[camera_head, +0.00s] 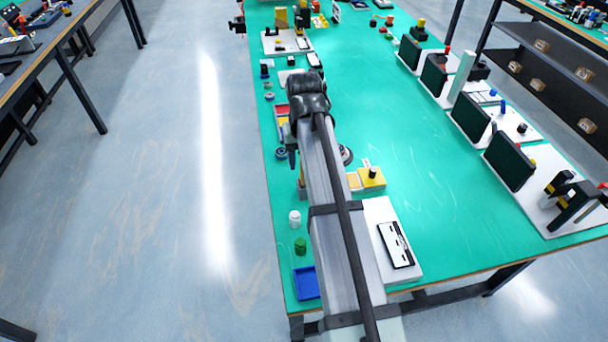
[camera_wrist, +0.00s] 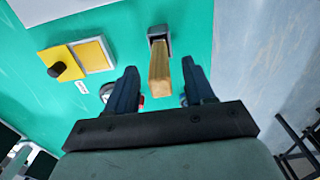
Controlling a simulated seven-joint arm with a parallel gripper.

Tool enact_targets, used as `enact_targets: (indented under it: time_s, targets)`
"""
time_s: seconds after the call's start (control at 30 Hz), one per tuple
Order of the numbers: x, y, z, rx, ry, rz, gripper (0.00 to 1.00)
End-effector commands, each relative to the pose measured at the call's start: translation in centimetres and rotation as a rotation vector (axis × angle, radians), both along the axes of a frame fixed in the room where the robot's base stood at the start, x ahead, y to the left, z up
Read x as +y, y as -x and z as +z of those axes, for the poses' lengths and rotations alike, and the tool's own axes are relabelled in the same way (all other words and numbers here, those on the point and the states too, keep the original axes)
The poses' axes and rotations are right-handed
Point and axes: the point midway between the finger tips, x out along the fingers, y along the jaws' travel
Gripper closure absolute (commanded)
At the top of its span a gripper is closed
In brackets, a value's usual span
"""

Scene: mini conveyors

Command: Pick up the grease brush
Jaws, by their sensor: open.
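An upright wooden handle, which I take to be the grease brush (camera_wrist: 159,72), stands in a small grey holder (camera_wrist: 158,33) in the wrist view. Its bristles are not visible. My gripper (camera_wrist: 160,80) is open, with one dark finger on each side of the handle and gaps on both sides. I cannot tell how deep the handle reaches between the fingers. In the head view my gripper (camera_head: 292,152) is over the left edge of the green table, and the brush (camera_head: 302,173) shows just below it, partly hidden by my arm.
A yellow block with a black knob (camera_wrist: 58,68) lies left of the brush in the wrist view. A white bottle (camera_head: 294,218), green container (camera_head: 300,245) and blue tray (camera_head: 306,283) line the table's (camera_head: 420,215) left edge. The table's middle is clear.

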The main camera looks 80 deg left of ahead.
Motion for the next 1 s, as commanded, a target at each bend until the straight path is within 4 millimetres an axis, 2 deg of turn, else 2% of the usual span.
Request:
enact_targets:
  time_s: [0.1,0.2,0.47,1.0]
  targets:
    - [0.0,0.0,-1.7,0.000,0.002,0.000,0.47]
    - [0.0,0.0,-2.6,0.000,0.000,0.000,0.47]
    - [0.1,0.0,-2.8,0.000,-0.001,0.000,0.47]
    - [0.1,0.0,-2.8,0.000,0.000,0.000,0.98]
